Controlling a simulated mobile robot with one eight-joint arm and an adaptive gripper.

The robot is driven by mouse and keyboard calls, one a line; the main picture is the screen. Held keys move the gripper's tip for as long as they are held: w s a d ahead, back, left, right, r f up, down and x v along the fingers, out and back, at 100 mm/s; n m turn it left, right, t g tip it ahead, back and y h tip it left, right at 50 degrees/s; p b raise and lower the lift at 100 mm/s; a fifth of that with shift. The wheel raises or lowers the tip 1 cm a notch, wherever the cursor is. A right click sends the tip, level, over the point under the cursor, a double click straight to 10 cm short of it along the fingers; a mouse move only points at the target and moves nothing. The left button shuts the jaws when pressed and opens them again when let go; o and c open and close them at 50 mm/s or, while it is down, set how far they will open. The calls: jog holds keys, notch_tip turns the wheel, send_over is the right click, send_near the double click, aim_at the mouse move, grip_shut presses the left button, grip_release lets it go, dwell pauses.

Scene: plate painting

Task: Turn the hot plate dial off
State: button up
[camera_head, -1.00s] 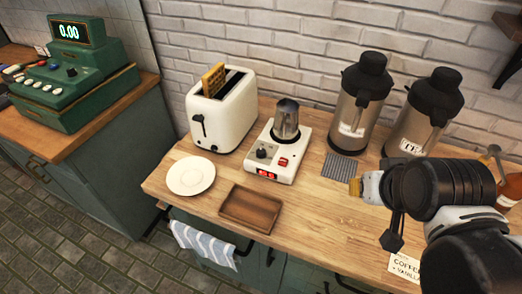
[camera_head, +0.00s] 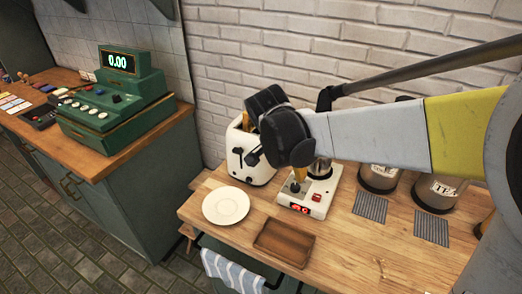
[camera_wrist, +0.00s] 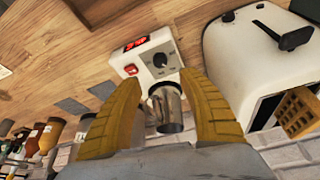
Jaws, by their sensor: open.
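The white hot plate (camera_head: 323,198) stands on the wooden counter, with a lit red display and a red switch on its front. A metal pot (camera_wrist: 167,108) stands on the hot plate, mostly hidden by my arm in the head view. My gripper (camera_wrist: 160,77) is open and empty, its yellow fingers spread either side of the pot and pointing towards the dial. It appears apart from the dial. In the head view its tip is just above the dial.
A white toaster (camera_head: 236,160) with toast stands close left of the hot plate. A white plate (camera_head: 226,205) and a wooden tray (camera_head: 284,243) lie in front. Two dispensers (camera_head: 380,178) stand at right behind grey mats (camera_head: 370,207). The front right counter is clear.

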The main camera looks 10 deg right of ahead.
aim_at(295, 186)
jog(key=b+x, duration=0.4)
jog(key=x, duration=0.7)
grip_shut()
